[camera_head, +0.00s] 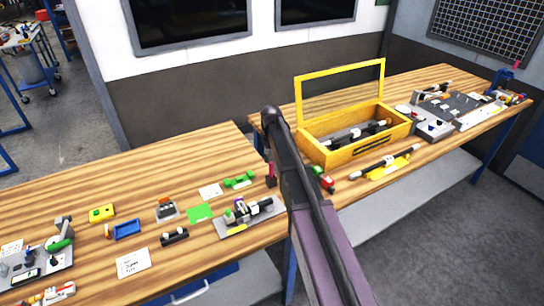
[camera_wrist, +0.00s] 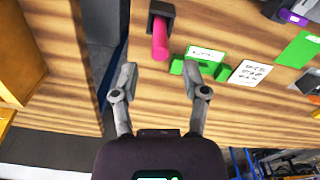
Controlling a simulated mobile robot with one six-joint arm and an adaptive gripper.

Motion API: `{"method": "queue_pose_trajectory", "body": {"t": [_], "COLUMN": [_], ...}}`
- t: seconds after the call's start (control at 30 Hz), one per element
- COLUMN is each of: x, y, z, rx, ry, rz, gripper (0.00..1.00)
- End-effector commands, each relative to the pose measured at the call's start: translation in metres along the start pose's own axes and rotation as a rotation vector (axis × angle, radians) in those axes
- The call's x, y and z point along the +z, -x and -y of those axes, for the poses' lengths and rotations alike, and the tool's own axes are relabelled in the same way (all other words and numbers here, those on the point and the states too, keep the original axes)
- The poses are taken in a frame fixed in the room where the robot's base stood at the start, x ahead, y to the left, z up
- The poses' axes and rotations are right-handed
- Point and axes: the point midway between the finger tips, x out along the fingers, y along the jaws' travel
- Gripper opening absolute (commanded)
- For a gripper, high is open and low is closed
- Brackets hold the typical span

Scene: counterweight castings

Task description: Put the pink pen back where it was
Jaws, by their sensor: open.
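The pink pen (camera_wrist: 160,38) stands in a small dark square holder (camera_wrist: 161,12) on the wooden table, near the table's edge. Its pink end points toward my wrist camera. The pen also shows as a small pink upright (camera_head: 270,169) in the head view, just left of my arm, with the dark holder (camera_head: 271,182) at its foot. My gripper (camera_wrist: 161,78) is open and empty, its fingers spread below the pen in the wrist view and apart from it. In the head view my arm hides the gripper.
A green part (camera_wrist: 188,68) and a white card (camera_wrist: 250,73) lie close by the right finger. A green mat (camera_head: 200,213) and a grey tray with parts (camera_head: 237,231) are nearby. A yellow toolbox (camera_head: 345,152) stands on the other table, across a gap.

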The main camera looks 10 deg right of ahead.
Motion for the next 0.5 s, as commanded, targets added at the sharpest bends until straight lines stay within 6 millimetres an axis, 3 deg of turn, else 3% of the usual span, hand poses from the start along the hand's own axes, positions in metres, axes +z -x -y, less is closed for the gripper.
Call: {"method": "queue_pose_trajectory", "body": {"t": [0.2, 0.5], "x": [0.0, 0.0], "y": [0.022, 0.038], "z": [0.0, 0.0], "rx": [0.0, 0.0], "ry": [0.0, 0.0], "rz": [0.0, 0.0], "gripper": [0.58, 0.58]}}
